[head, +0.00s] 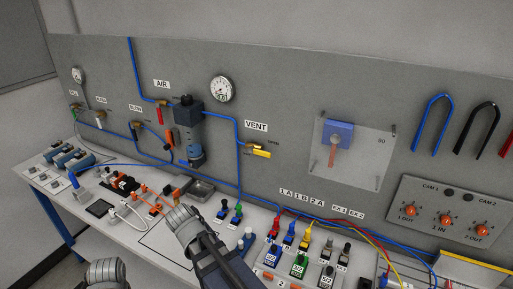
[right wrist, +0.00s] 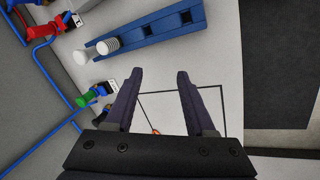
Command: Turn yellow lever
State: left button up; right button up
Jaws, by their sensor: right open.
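The yellow lever (head: 261,153) is on the grey back panel, below the VENT label, on a brass valve by the blue pipe. It lies nearly level, its handle pointing right, with a small OPEN label just above it. My right arm reaches in from the bottom of the head view, low over the bench and well below the lever. In the right wrist view my right gripper (right wrist: 157,75) is open and empty, its two dark fingers apart above the white bench top. The lever is not in that view. My left gripper is out of the head view.
A red lever (head: 160,114) hangs under the AIR label, left of a dark regulator (head: 188,112). Coloured plugs (head: 274,236) and cables crowd the bench front right. A blue rail (right wrist: 150,30) with white pegs lies ahead of the right fingers. The panel around the lever is fairly clear.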

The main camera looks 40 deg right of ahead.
jog(key=w+d+r+h, duration=0.2)
jog(key=d+r+h, duration=0.2)
jog(key=d, duration=0.4)
jog(key=h, duration=1)
send_near(263, 154)
jog(key=d, duration=0.2)
jog(key=shift+t, duration=0.4)
jog(key=shift+w+d+f+p, duration=0.1)
jog(key=shift+d+p, duration=0.05)
jog(key=shift+d, duration=1.9)
jog(key=shift+w+d+f+p, duration=0.1)
jog(key=shift+d+p, duration=0.05)
jog(key=shift+d, duration=1.9)
grip_shut()
